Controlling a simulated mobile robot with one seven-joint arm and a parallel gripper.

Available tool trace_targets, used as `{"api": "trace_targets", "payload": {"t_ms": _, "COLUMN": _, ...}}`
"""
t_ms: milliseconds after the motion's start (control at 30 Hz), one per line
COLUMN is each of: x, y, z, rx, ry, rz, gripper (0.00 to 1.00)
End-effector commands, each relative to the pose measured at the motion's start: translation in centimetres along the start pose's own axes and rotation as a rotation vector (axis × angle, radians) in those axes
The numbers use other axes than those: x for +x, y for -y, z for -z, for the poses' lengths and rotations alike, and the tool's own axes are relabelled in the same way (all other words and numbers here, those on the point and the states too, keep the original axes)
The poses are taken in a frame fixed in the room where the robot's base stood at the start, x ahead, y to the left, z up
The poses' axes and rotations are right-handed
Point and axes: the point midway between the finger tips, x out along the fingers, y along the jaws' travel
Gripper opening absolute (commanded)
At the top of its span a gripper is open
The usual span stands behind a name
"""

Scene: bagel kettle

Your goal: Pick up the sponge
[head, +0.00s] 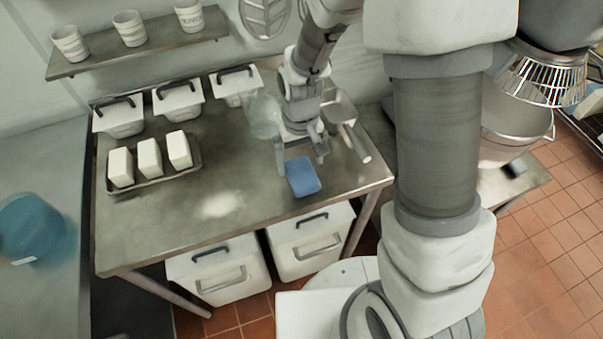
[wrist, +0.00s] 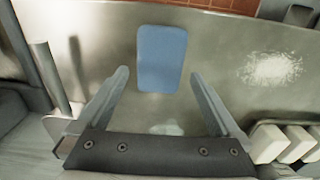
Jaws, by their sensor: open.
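The sponge (head: 302,176) is a blue rectangular block lying flat on the metal table (head: 225,205), near its front right edge. It also shows in the wrist view (wrist: 162,58), upper centre, between and just beyond the fingertips. My gripper (head: 301,160) is above the table, just behind the sponge. In the wrist view my gripper (wrist: 160,75) has its two fingers spread wide with nothing between them but the sponge and table beyond. The fingers do not appear to touch the sponge; the exact height gap cannot be told.
A metal pan with a handle (head: 357,145) stands right of my gripper. A translucent vessel (head: 263,115) is close on its left. A tray (head: 190,172) with white blocks and several lidded containers (head: 178,98) are farther left. The table's front middle is clear.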

Motion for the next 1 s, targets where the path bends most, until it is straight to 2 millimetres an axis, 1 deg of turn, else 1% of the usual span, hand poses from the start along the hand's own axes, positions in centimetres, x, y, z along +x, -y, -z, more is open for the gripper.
{"api": "trace_targets", "payload": {"t_ms": 33, "x": 0.9, "y": 0.0, "z": -0.1, "rx": 0.000, "ry": 0.005, "rz": 0.000, "gripper": 1.00}}
{"api": "trace_targets", "payload": {"t_ms": 100, "x": 1.9, "y": 0.0, "z": -0.1, "rx": 0.000, "ry": 0.004, "rz": 0.000, "gripper": 1.00}}
{"api": "trace_targets", "payload": {"t_ms": 200, "x": 2.9, "y": 0.0, "z": -0.1, "rx": 0.001, "ry": 0.002, "rz": 0.000, "gripper": 1.00}}
{"api": "trace_targets", "payload": {"t_ms": 300, "x": 3.4, "y": 0.0, "z": -0.1, "rx": 0.001, "ry": 0.001, "rz": 0.000, "gripper": 1.00}}
{"api": "trace_targets", "payload": {"t_ms": 533, "x": 3.4, "y": 0.0, "z": 0.0, "rx": 0.000, "ry": 0.000, "rz": 0.000, "gripper": 1.00}}
{"api": "trace_targets", "payload": {"t_ms": 667, "x": 3.4, "y": 0.0, "z": 0.0, "rx": 0.000, "ry": 0.000, "rz": 0.000, "gripper": 0.77}}
{"api": "trace_targets", "payload": {"t_ms": 700, "x": 3.4, "y": 0.0, "z": 0.0, "rx": 0.000, "ry": 0.000, "rz": 0.000, "gripper": 0.69}}
{"api": "trace_targets", "payload": {"t_ms": 767, "x": 3.4, "y": 0.0, "z": 0.0, "rx": 0.000, "ry": 0.000, "rz": 0.000, "gripper": 0.59}}
{"api": "trace_targets", "payload": {"t_ms": 800, "x": 3.4, "y": 0.0, "z": 0.0, "rx": 0.000, "ry": 0.000, "rz": 0.000, "gripper": 0.51}}
{"api": "trace_targets", "payload": {"t_ms": 867, "x": 3.4, "y": 0.0, "z": 0.0, "rx": 0.000, "ry": 0.000, "rz": 0.000, "gripper": 0.41}}
{"api": "trace_targets", "payload": {"t_ms": 900, "x": 3.4, "y": 0.0, "z": 0.0, "rx": 0.000, "ry": -0.001, "rz": 0.000, "gripper": 0.33}}
{"api": "trace_targets", "payload": {"t_ms": 933, "x": 3.4, "y": 0.0, "z": 0.0, "rx": 0.000, "ry": 0.000, "rz": 0.000, "gripper": 0.30}}
{"api": "trace_targets", "payload": {"t_ms": 1000, "x": 3.4, "y": 0.0, "z": 0.0, "rx": 0.000, "ry": -0.001, "rz": 0.000, "gripper": 0.29}}
